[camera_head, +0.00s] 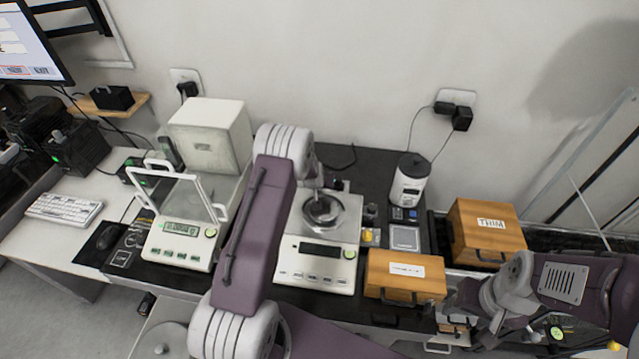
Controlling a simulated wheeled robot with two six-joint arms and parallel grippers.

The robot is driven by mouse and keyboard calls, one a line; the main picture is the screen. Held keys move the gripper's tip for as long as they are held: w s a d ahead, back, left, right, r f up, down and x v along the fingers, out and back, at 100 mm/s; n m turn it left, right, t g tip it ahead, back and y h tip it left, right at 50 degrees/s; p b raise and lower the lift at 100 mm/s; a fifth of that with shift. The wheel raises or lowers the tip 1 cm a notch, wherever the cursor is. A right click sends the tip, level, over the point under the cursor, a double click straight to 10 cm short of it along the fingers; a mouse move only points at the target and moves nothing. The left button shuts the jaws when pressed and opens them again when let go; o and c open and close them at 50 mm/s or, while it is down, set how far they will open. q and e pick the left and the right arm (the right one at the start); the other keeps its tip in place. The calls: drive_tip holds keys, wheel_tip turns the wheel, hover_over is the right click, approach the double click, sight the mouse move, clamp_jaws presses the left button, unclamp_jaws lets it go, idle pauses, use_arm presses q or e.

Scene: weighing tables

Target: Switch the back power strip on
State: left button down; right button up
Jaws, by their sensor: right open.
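I cannot make out a power strip for certain; part of the table's back edge is hidden behind my arm. A wall socket (457,98) with black plugs is at the back right, its cables running down behind the table. Another wall socket (185,75) with a plug is at the back left. My right gripper (454,324) is open, low at the right by the table's front edge, near the front wooden box. My left arm rises through the middle; its gripper end is mostly hidden behind its own link, near the middle balance, and its jaws do not show clearly.
A balance with a glass shield (180,235) stands left, another balance (318,262) in the middle. A white canister (409,183) stands at the back right. Wooden boxes (405,272) (487,230) are at the right. A keyboard (64,206) lies on the left table.

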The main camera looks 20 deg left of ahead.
use_arm(q)
drive_tip(key=shift+f, duration=0.1)
drive_tip(key=shift+s+f+b, duration=0.1)
drive_tip(key=shift+f+b, duration=0.35)
drive_tip(key=shift+s+r, duration=0.1)
drive_tip(key=shift+r, duration=0.15)
drive_tip(key=shift+r+p, duration=0.1)
drive_tip(key=shift+p, duration=0.2)
drive_tip(key=shift+r, duration=0.15)
drive_tip(key=shift+r+p, duration=0.55)
